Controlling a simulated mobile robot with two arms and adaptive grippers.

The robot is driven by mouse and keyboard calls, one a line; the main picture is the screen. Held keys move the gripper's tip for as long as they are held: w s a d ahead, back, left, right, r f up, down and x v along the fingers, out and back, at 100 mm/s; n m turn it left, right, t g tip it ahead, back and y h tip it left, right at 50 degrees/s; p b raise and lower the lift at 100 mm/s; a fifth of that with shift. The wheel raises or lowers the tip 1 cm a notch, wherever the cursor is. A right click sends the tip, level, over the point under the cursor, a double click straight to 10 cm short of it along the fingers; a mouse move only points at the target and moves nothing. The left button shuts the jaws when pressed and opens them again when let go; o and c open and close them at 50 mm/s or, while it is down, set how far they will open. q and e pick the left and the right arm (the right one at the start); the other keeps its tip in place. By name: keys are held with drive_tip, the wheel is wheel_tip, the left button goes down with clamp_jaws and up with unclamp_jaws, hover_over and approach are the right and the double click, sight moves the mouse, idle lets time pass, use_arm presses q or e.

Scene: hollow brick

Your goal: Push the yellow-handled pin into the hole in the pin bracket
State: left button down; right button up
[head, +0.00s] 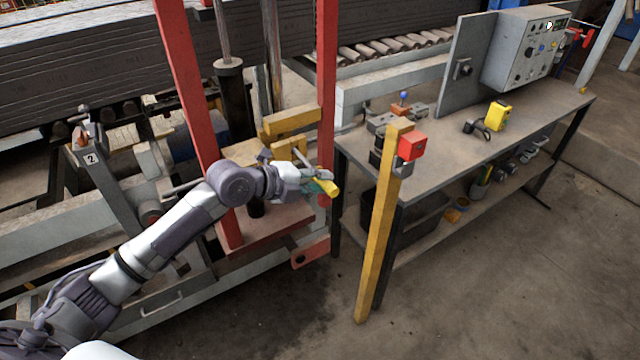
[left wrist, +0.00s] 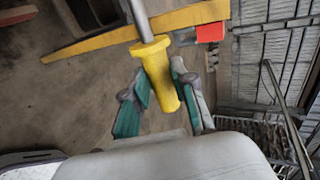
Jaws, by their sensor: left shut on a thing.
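My left gripper (head: 316,184) is in the middle of the head view, in front of the red frame. It is shut on the yellow handle (head: 328,187) of the pin. In the left wrist view the handle (left wrist: 160,78) lies between the green-padded fingers (left wrist: 158,88), and the grey metal shaft (left wrist: 142,20) extends beyond it, out of the top of the picture. A red bracket (head: 310,252) with a dark round hole sits low on the frame, below the gripper. The pin is apart from it. My right gripper is not in view.
A yellow post (head: 379,230) with a red box (head: 411,146) stands right of the gripper. Behind it is a workbench (head: 450,160) with tools and a control box (head: 525,50). Red uprights (head: 326,90) flank the press. The floor between frame and post is clear.

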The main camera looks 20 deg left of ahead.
sight(301, 159)
use_arm(q)
drive_tip(key=shift+w+a+b, duration=0.95)
drive_tip(key=shift+a+b, duration=0.3)
drive_tip(key=shift+b, duration=0.05)
drive_tip(key=shift+w+a+b, duration=1)
drive_tip(key=shift+a+b, duration=0.2)
drive_tip(key=shift+b, duration=0.05)
drive_tip(key=shift+w+a+b, duration=0.95)
drive_tip(key=shift+a+b, duration=0.3)
drive_tip(key=shift+b, duration=0.05)
idle(1.3)
drive_tip(key=c, duration=0.9)
unclamp_jaws()
drive_tip(key=shift+o, duration=0.2)
drive_tip(key=shift+s+a, duration=0.1)
drive_tip(key=v, duration=1.2)
drive_tip(key=shift+r, duration=0.1)
